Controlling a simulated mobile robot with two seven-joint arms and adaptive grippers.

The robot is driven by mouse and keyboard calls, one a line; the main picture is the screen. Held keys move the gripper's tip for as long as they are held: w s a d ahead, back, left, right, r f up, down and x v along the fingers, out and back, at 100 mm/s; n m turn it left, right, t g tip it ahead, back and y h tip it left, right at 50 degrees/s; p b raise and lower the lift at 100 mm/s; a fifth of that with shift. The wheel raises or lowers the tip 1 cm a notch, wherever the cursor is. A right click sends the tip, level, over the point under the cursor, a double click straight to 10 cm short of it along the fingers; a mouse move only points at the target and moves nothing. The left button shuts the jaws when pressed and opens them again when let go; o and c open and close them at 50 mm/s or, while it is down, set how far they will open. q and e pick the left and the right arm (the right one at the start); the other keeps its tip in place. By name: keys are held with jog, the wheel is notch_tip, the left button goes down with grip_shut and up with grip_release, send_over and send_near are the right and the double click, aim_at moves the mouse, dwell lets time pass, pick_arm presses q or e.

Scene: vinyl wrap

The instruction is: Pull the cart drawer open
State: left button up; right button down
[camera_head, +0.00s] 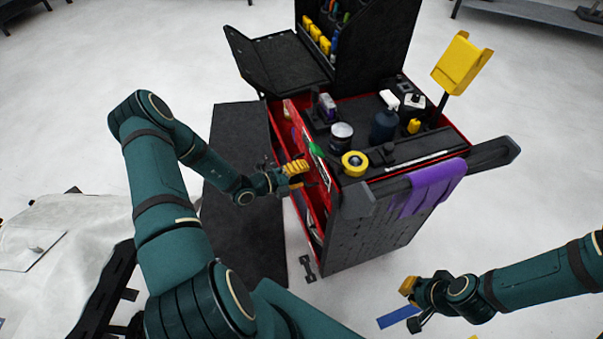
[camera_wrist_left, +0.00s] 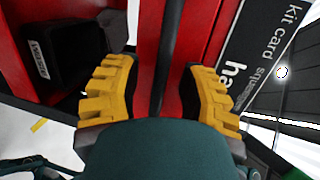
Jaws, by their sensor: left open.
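The black and red tool cart (camera_head: 375,215) stands in the middle of the head view. Its red drawer side (camera_head: 312,200) faces left, towards my left arm. My left gripper (camera_head: 297,175) is at that side, with its yellow fingers open. In the left wrist view, the open fingers (camera_wrist_left: 163,95) lie on either side of a black bar-like handle (camera_wrist_left: 170,45) in front of red panels. Gaps show between the bar and both fingers. My right gripper (camera_head: 412,305) is low at the right, away from the cart; its finger opening is unclear.
A black box (camera_wrist_left: 65,60) sits within red walls in the left wrist view. A dark mat (camera_head: 240,240) lies left of the cart. A blue strip (camera_head: 398,317) is near my right gripper.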

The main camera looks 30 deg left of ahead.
pick_arm(q)
grip_shut()
jog(key=s+a+p, duration=0.2)
jog(key=s+a, duration=1.1)
jog(key=s, duration=0.4)
jog(key=shift+a, duration=0.25)
grip_release()
